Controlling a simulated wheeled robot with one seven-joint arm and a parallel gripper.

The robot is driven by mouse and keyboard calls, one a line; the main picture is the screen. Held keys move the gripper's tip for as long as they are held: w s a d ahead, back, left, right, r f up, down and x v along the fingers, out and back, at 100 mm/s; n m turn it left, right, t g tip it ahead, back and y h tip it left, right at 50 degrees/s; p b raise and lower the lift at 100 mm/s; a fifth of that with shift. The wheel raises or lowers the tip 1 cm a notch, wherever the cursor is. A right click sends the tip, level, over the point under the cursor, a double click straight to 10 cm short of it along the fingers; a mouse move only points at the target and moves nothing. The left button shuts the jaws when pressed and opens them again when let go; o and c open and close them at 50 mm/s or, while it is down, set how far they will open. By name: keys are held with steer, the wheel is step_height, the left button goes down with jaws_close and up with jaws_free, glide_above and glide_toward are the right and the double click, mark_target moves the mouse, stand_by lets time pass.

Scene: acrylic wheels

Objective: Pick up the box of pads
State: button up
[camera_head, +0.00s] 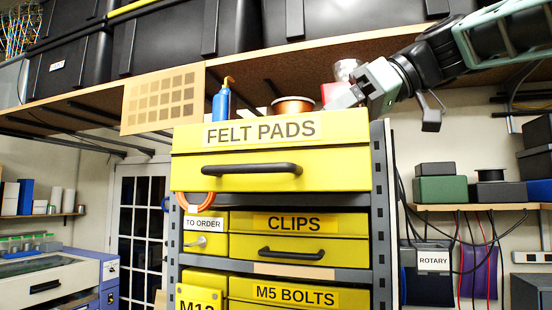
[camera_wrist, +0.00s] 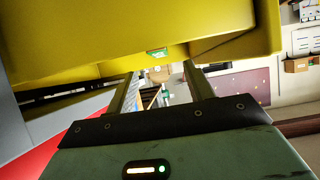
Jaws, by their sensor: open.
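The box of pads is a yellow box labelled FELT PADS (camera_head: 262,160), with a dark handle on its front. It sits at the top of the grey rack. In the wrist view a large yellow surface (camera_wrist: 110,50), likely this box, fills the top of the picture beyond my gripper (camera_wrist: 159,70). The fingers are apart with nothing visibly held between them. I cannot tell whether a finger touches the yellow surface.
A yellow CLIPS drawer (camera_head: 295,236) and an M5 BOLTS drawer (camera_head: 290,293) are below. A blue bottle (camera_head: 221,104) and copper spool (camera_head: 293,106) show above the box. A brown overhead shelf (camera_head: 300,62) with black bins runs close above my arm. The rack's right post (camera_head: 381,210) stands beside the box.

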steer(key=x, duration=0.2)
steer(key=shift+w+a+f+p, duration=0.1)
steer(key=shift+a+f+p, duration=0.05)
steer(key=shift+a+p, duration=0.2)
steer(key=shift+w+a+f+p, duration=0.2)
steer(key=shift+a+f+p, duration=0.1)
steer(key=shift+a+p, duration=0.3)
steer(key=p+x, duration=0.1)
steer(key=x, duration=0.1)
steer(key=p+x, duration=0.1)
steer(key=x, duration=0.1)
steer(key=shift+d+f, duration=0.25)
steer(key=shift+f, duration=0.05)
steer(key=shift+c, duration=0.3)
steer(key=c, duration=1)
